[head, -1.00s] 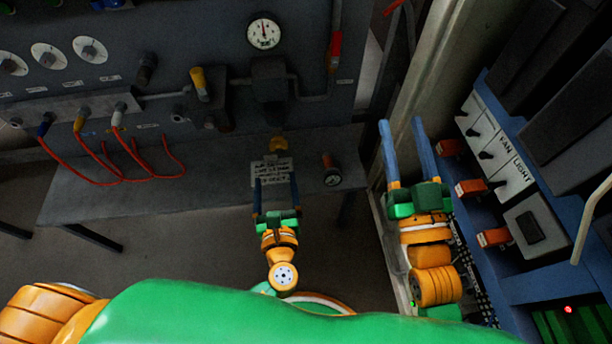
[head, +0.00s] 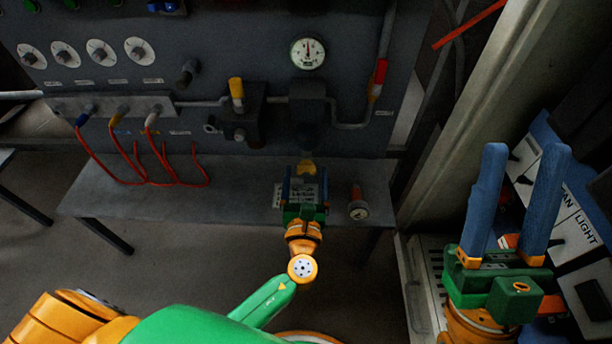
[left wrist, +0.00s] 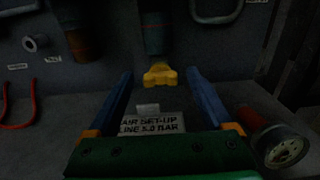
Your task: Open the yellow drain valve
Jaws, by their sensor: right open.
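The yellow drain valve (head: 306,166) is a small yellow tap below the dark filter unit (head: 307,103) on the panel. In the left wrist view the valve (left wrist: 160,75) shows in the middle, in line with the gap between my fingertips. My left gripper (head: 306,174) is open, with a blue finger on each side of the valve's line. I cannot tell whether the valve is between the tips or just beyond them; no contact shows. My right gripper (head: 522,150) is open and empty at the right, fingers pointing up, far from the valve.
A printed sign (left wrist: 152,124) lies on the grey shelf (head: 150,195) under my left gripper. A small gauge with a red-orange body (head: 358,205) stands close to its right. A yellow-handled valve (head: 236,88) and red hoses (head: 140,165) are to the left. A switch panel (head: 560,190) is behind my right gripper.

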